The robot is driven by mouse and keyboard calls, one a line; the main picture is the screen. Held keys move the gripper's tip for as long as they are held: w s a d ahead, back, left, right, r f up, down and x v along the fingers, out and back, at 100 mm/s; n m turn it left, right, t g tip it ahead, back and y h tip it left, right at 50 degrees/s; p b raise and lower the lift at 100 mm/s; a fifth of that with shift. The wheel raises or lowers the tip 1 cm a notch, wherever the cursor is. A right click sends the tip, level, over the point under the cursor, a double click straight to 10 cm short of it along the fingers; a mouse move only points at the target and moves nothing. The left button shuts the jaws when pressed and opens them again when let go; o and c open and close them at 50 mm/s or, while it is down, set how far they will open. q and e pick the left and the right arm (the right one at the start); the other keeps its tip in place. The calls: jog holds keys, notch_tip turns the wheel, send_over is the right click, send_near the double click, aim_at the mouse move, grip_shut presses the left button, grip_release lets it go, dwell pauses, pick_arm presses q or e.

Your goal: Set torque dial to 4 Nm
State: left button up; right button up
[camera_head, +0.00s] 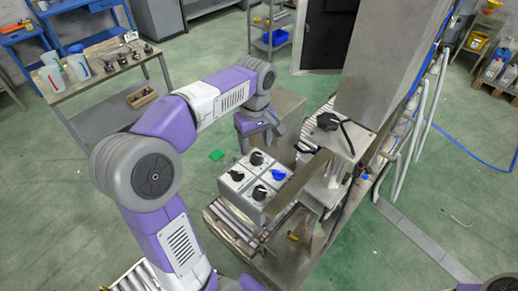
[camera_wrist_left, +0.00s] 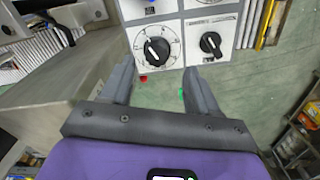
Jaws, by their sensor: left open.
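A grey-white control box (camera_head: 249,183) carries several dials on separate panels. A blue knob (camera_head: 279,174) sits on its right panel and black knobs are on the others. In the left wrist view, a black dial (camera_wrist_left: 157,50) with a printed scale lies ahead of the fingertips, with a smaller-scaled black dial (camera_wrist_left: 210,43) to its right. The lettering is too small to read, so I cannot tell which is the torque dial. My left gripper (camera_head: 262,143) is open and empty at the box's far side; its fingers (camera_wrist_left: 157,72) are apart, short of the scaled dial. My right gripper is out of view.
A tall grey machine column (camera_head: 376,65) and a bracket with a black knob (camera_head: 328,121) stand right of the box. Rollers (camera_head: 232,228) run along its near side. A bench (camera_head: 98,82) with jugs stands at the back left. Open green floor lies left.

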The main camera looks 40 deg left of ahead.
aim_at(257, 155)
pick_arm(q)
jog(key=shift+w+f, duration=0.2)
jog(key=shift+f, duration=2.05)
jog(key=c, duration=1)
jog(key=shift+c, duration=0.2)
jog(key=shift+m, duration=0.3)
jog(key=m+p, duration=0.1)
jog(key=m, duration=0.2)
jog(key=shift+r+m, duration=0.1)
jog(key=shift+m, duration=0.2)
jog(key=m+p, duration=0.2)
jog(key=m, duration=0.3)
jog(key=shift+m, duration=0.4)
